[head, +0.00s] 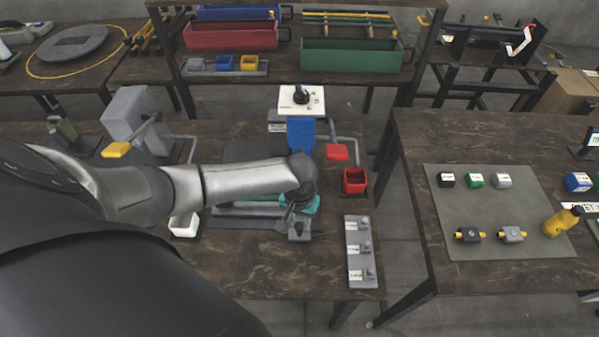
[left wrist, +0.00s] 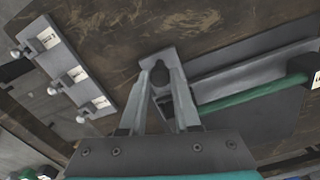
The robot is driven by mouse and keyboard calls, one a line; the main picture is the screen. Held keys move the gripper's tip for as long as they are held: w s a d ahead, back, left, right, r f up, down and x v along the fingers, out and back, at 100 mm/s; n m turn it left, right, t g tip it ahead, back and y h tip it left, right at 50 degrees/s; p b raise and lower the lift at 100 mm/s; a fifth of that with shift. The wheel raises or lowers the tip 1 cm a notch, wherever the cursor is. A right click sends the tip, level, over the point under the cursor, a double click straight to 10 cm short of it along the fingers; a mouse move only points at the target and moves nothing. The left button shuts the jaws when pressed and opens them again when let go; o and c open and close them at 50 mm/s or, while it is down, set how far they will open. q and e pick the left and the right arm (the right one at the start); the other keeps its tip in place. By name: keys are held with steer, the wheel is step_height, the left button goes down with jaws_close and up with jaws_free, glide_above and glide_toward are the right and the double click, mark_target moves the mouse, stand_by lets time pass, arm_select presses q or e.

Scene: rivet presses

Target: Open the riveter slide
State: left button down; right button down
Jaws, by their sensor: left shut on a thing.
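The riveter's blue upright (head: 300,136) stands on the left workbench, with a white panel (head: 301,100) bearing a black knob on top. The grey slide block (head: 300,233) sits at the front right end of the riveter's low grey and teal base (head: 250,210). My left gripper (head: 291,217) reaches down over it from the left. In the left wrist view, my left gripper's fingers (left wrist: 167,88) close around a dark upright knob (left wrist: 160,74) on the grey end block (left wrist: 166,58). My forearm hides part of the riveter base. My right gripper is not in view.
A grey strip with several small labelled parts (head: 353,223) lies right of the slide. A red bin (head: 354,181) and red pad (head: 337,152) are behind it. Another grey press (head: 133,117) stands left. Bare bench lies in front.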

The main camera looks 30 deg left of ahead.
arm_select(q)
steer(key=shift+s, duration=0.1)
steer(key=c, duration=0.6)
jaws_free()
step_height(320, 180, up, 15)
steer(key=p, duration=0.2)
steer(key=shift+r+p, duration=0.1)
steer(key=shift+p, duration=0.25)
